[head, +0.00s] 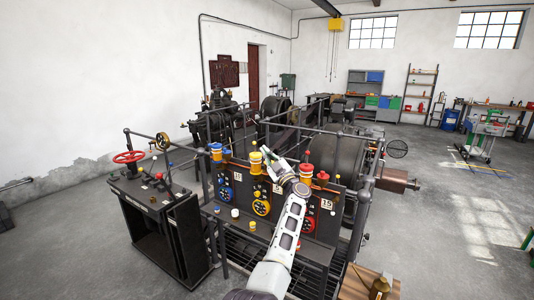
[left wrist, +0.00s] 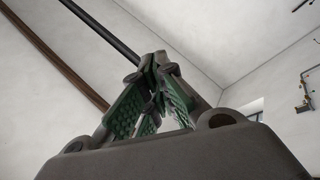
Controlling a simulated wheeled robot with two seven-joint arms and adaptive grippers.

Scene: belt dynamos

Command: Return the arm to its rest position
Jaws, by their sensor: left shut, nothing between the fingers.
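My left arm, white with dark panels, reaches up from the bottom middle of the head view over the front of the machine panel. Its gripper (head: 266,155) is raised near the panel's top edge, close to a yellow cap (head: 256,160) in the picture; I cannot tell whether they touch. In the left wrist view the green-padded fingers (left wrist: 158,75) are shut together with nothing between them, and point up toward the wall and ceiling. My right gripper is not in view.
The panel carries blue, yellow and red dials (head: 262,207). A dark cabinet with a red handwheel (head: 128,157) stands at left. Dark rails and a large drum (head: 335,157) lie behind the panel. Open floor lies farther right.

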